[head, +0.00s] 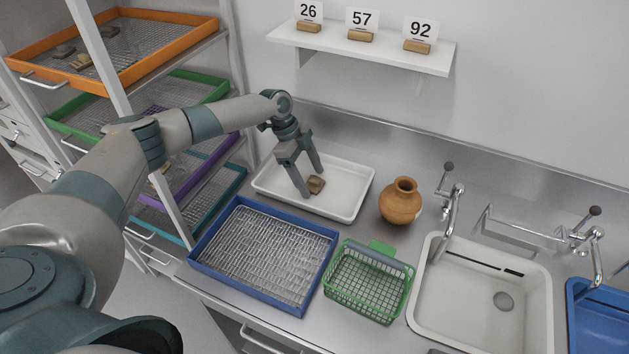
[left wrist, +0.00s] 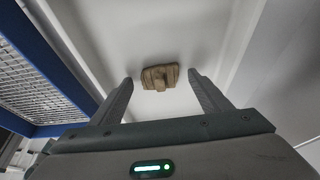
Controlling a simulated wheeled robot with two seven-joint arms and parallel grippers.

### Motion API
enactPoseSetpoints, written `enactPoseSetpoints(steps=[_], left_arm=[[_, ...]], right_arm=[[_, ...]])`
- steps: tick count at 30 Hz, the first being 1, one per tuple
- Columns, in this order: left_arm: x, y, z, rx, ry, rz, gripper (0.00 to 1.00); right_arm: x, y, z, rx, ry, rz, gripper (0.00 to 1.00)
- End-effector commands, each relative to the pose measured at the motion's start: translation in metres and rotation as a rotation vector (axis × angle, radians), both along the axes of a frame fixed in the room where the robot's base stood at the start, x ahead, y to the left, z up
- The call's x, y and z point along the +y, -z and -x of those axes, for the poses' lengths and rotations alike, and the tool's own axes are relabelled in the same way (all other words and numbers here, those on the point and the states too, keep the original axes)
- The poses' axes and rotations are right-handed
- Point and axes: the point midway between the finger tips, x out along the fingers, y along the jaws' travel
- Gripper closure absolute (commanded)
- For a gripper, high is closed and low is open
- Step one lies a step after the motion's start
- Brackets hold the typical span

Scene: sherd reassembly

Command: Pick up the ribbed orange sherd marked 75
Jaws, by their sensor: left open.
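A small brown sherd (head: 316,184) lies in the white tray (head: 352,206) on the counter. It looks ribbed in the left wrist view (left wrist: 160,77), lying on the tray floor; no number can be read on it. My left gripper (head: 313,184) is open above the tray, its two fingers pointing down close to the sherd. In the left wrist view the sherd sits between and just beyond the fingertips (left wrist: 160,79), with nothing held. My right gripper does not show.
A blue mesh tray (head: 196,262) and a green basket (head: 367,283) stand in front of the white tray. An orange-brown pot (head: 401,203) stands to its right, before the sink (head: 484,313). Shelves with coloured mesh trays stand left. A wall shelf (head: 370,50) holds number cards.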

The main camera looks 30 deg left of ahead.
Motion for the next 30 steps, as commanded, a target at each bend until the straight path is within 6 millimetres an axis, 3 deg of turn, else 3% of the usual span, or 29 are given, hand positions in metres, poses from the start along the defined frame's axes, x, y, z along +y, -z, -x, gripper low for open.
enactPoseSetpoints(steps=[15, 21, 30], left_arm=[[-0.0001, 0.0022, -0.0001, 0.000, -0.001, -0.001, 0.29], [0.0000, 0.0022, -0.0002, 0.000, -0.001, -0.001, 0.74], [-0.0001, 0.0013, -0.0004, -0.001, -0.001, 0.000, 0.74]], right_arm=[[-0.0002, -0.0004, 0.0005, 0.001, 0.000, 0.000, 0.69], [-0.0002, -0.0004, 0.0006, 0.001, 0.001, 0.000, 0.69], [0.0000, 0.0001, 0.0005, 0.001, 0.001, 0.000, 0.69]])
